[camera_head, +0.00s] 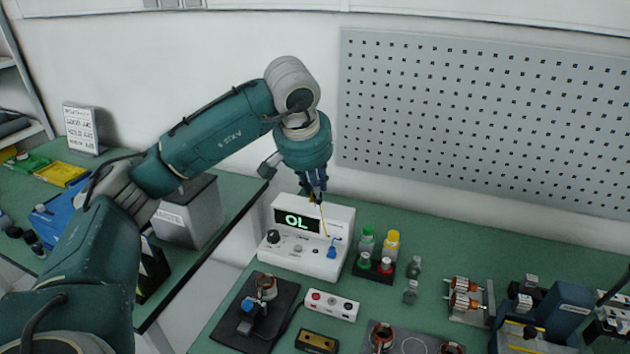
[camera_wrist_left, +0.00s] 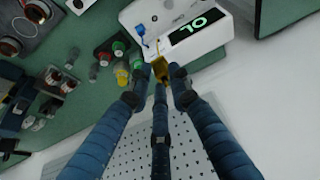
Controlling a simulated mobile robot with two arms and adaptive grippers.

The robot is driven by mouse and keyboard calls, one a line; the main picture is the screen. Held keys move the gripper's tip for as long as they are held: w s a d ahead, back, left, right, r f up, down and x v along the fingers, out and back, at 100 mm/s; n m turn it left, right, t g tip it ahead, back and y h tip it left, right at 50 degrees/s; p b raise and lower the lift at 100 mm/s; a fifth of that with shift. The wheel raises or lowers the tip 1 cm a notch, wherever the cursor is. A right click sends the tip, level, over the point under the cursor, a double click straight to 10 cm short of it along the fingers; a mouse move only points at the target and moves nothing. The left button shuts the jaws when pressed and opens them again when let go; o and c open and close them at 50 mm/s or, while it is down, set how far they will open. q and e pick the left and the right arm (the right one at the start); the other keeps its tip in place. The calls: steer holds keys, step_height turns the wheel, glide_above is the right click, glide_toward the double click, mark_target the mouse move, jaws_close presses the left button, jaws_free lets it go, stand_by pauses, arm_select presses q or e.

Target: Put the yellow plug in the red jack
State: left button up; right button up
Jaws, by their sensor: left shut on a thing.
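My left gripper (camera_head: 316,195) is shut on the yellow plug (camera_wrist_left: 160,69), which sits between the fingertips in the left wrist view. It hangs in the air above the white meter (camera_head: 346,222), whose display reads "OL". A thin yellow lead (camera_head: 324,222) runs from the gripper down to the meter's front. A blue plug (camera_head: 332,250) is at the meter's lower right front; it also shows in the left wrist view (camera_wrist_left: 119,48). A small white box (camera_head: 344,308) in front of the meter has a red jack (camera_head: 316,296) at its left end. My right gripper is not in view.
A dark plate (camera_head: 228,328) with a coil and blue part stands at front left. Coils and fixtures fill the right. A perforated panel (camera_head: 485,120) stands behind.

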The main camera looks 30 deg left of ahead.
arm_select(q)
steer(key=s+d+b, duration=0.1)
steer(key=s+d, duration=0.4)
steer(key=s, duration=0.3)
steer(key=shift+d, duration=0.25)
steer(key=shift+w, duration=0.1)
